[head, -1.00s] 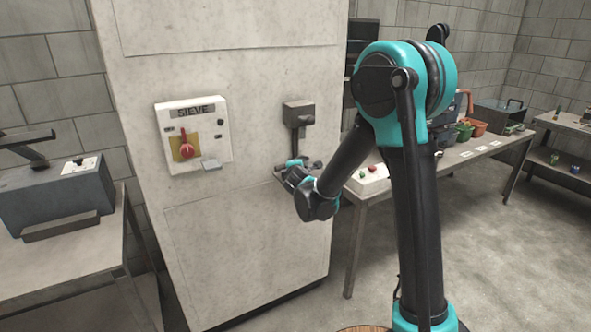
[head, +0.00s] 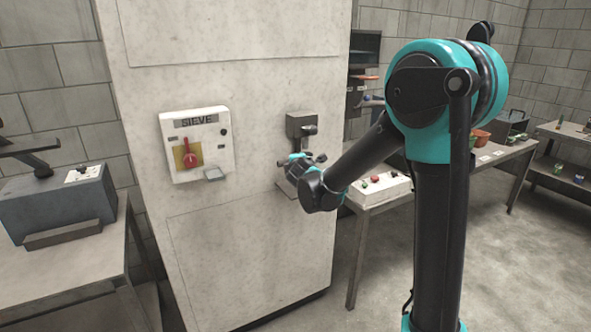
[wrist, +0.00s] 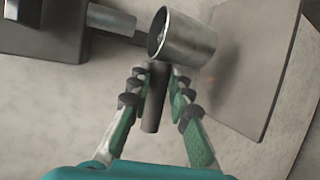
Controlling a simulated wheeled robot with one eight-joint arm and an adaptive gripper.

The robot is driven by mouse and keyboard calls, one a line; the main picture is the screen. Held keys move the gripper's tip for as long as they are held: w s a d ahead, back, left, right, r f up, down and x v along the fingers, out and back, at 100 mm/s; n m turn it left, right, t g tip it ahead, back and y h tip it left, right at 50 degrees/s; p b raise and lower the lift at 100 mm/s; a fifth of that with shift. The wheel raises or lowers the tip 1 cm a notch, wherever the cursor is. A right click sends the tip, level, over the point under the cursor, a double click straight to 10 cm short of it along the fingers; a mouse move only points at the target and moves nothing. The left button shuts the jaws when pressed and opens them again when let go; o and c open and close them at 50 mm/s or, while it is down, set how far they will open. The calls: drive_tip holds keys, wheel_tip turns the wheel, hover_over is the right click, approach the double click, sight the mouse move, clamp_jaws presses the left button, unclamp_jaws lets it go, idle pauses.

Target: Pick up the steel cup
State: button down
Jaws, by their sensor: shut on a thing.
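The steel cup (wrist: 187,38) shows in the wrist view at the tips of my gripper (wrist: 160,73). It is a shiny metal cylinder with its open end toward the picture's left. In the head view my gripper (head: 302,165) is just below the dark dispenser (head: 301,124) on the pale cabinet, above a small ledge (head: 288,188). The cup is too small and covered to make out clearly there.
In the wrist view a dark plate (wrist: 262,65) is right of the cup, and a dark rod (wrist: 155,100) lies between the fingers. A SIEVE panel (head: 197,145) is left of my gripper. A bench with a button box (head: 379,188) stands at right.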

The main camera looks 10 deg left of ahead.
drive_tip(key=s+d, duration=1.1)
drive_tip(key=s, duration=0.4)
drive_tip(key=shift+s+r, duration=0.35)
drive_tip(key=shift+r, duration=0.1)
